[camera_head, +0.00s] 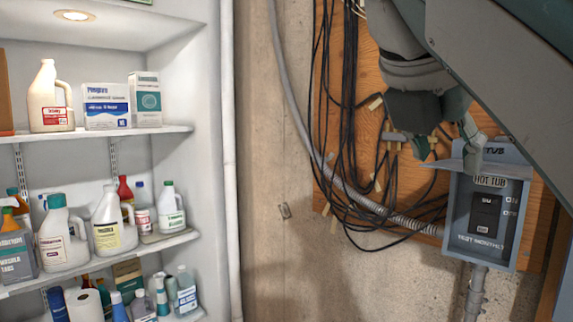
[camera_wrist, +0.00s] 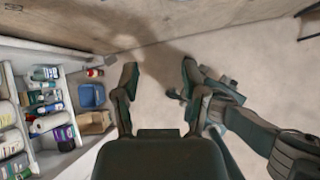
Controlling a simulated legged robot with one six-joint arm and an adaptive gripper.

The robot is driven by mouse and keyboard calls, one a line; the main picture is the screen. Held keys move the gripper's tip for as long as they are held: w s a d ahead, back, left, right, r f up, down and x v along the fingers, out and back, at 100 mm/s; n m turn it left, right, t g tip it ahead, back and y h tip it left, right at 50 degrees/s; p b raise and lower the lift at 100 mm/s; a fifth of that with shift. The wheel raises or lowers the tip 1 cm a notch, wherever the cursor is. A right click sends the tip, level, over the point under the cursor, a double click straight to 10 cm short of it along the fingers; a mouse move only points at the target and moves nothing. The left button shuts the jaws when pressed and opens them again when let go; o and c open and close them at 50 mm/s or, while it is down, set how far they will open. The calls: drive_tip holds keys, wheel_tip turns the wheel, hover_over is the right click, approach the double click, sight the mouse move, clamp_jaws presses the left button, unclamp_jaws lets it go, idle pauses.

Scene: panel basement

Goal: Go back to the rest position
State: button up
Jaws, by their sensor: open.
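My gripper (camera_head: 446,150) is at the upper right in the head view, in front of the wooden board and close to the raised lid of the grey hot tub switch box (camera_head: 456,225). One finger overlaps the lid in the picture; I cannot tell whether they touch. In the wrist view my gripper (camera_wrist: 160,74) has its two fingers spread apart, with nothing between them and bare floor beyond. The box's black switch (camera_head: 486,213) is visible below the lid.
White shelves (camera_head: 95,133) with bottles and cartons stand on the left. Black cables (camera_head: 345,120) hang on the wooden board (camera_head: 430,182). In the wrist view, a blue bin (camera_wrist: 92,96) and a cardboard box (camera_wrist: 95,123) stand by the shelves. The floor (camera_wrist: 155,110) ahead is clear.

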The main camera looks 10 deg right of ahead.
drive_tip(key=a+f+m+y, duration=0.2)
drive_tip(key=f+m, duration=0.9)
drive_tip(key=f, duration=0.9)
drive_tip(key=s+a+f+m+y, duration=0.1)
drive_tip(key=f+m+y, duration=0.3)
drive_tip(key=f+m, duration=0.8)
wheel_tip(320, 180, down, 8)
drive_tip(key=shift+s+a+f+m+y, duration=0.2)
drive_tip(key=shift+s+a+m+y, duration=0.1)
drive_tip(key=shift+a, duration=0.35)
